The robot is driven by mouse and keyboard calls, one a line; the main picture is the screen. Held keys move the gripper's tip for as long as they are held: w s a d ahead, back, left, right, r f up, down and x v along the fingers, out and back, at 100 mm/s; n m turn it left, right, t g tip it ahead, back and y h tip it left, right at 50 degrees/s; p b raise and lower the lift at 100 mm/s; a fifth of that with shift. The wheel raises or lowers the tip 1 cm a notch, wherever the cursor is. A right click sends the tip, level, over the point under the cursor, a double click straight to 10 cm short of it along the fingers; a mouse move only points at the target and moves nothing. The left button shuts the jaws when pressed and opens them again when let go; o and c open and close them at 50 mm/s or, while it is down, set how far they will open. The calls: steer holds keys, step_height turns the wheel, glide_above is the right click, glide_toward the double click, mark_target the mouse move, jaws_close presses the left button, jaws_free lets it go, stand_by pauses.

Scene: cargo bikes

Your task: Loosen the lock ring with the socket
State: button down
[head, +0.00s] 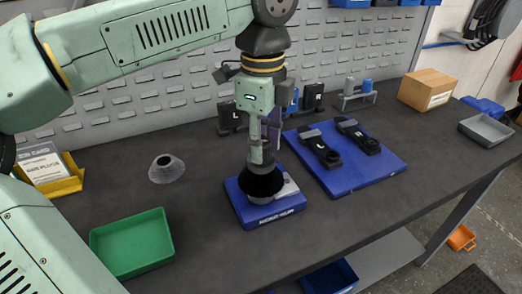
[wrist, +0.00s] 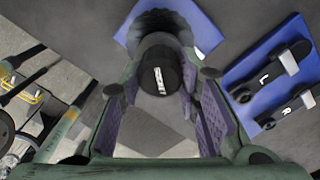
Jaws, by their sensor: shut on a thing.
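My gripper (head: 260,158) points straight down and is shut on the dark socket (head: 262,185), which flares out at its lower end. In the wrist view, the socket's black round top (wrist: 158,72), with a white label, sits between my purple-padded fingers (wrist: 163,110). The socket is upright over a blue fixture block (head: 290,214) with a label on its front edge. A light grey metal part (head: 287,188) shows beside the socket on the block. The lock ring is hidden, and I cannot tell how fully the socket sits on it.
A blue mat (head: 375,178) with two black crank arms marked L and R lies close on the right. A cardboard box (head: 427,90) and grey tray (head: 487,130) stand far right. A pegboard backs the bench.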

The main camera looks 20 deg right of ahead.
steer(key=shift+r+p, duration=0.85)
steer(key=shift+r, duration=0.2)
steer(key=shift+r+p, duration=1.05)
steer(key=shift+r, duration=1.45)
